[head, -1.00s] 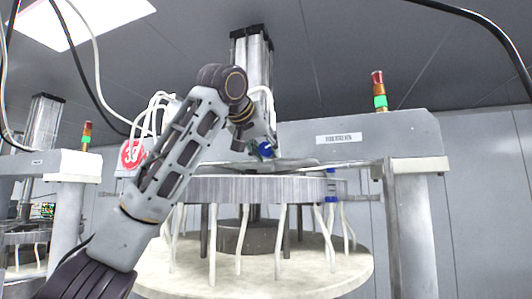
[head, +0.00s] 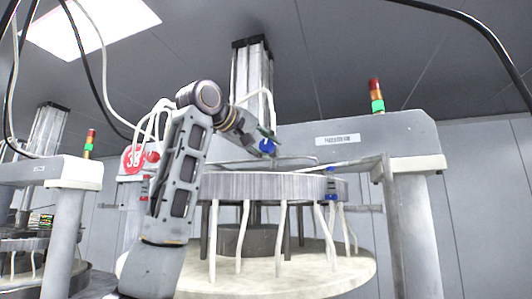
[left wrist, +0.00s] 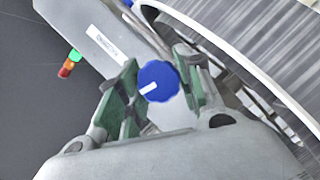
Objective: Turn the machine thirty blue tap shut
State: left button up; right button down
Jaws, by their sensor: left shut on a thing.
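The blue tap (head: 267,146) is a round knob on the machine with the red number disc (head: 133,158), just above the round platen. My left gripper (head: 260,138) comes in from the left and is at the tap. In the left wrist view the blue tap (left wrist: 158,82) sits between the green-padded fingers of my left gripper (left wrist: 155,90), which is shut on it. A white mark on the knob points to the lower left in that view. The stem behind the knob is hidden. My right gripper is in neither view.
The ribbed platen (head: 270,186) with several white hoses hangs over a pale round table (head: 330,270). Blue fittings (head: 331,196) show at its right edge. A signal lamp (head: 377,97) stands on the machine's beam. Another machine (head: 62,170) stands at the left.

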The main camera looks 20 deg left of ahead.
pick_arm(q)
jog(key=shift+f+n+t+h+b, duration=0.15)
jog(key=shift+n+t+h+b, duration=0.25)
jog(key=shift+n+b, duration=0.65)
jog(key=shift+n, duration=0.35)
jog(key=o, duration=1)
jog(key=shift+a, duration=0.1)
jog(key=shift+o, duration=0.2)
jog(key=shift+s, duration=0.1)
jog(key=v, duration=1.2)
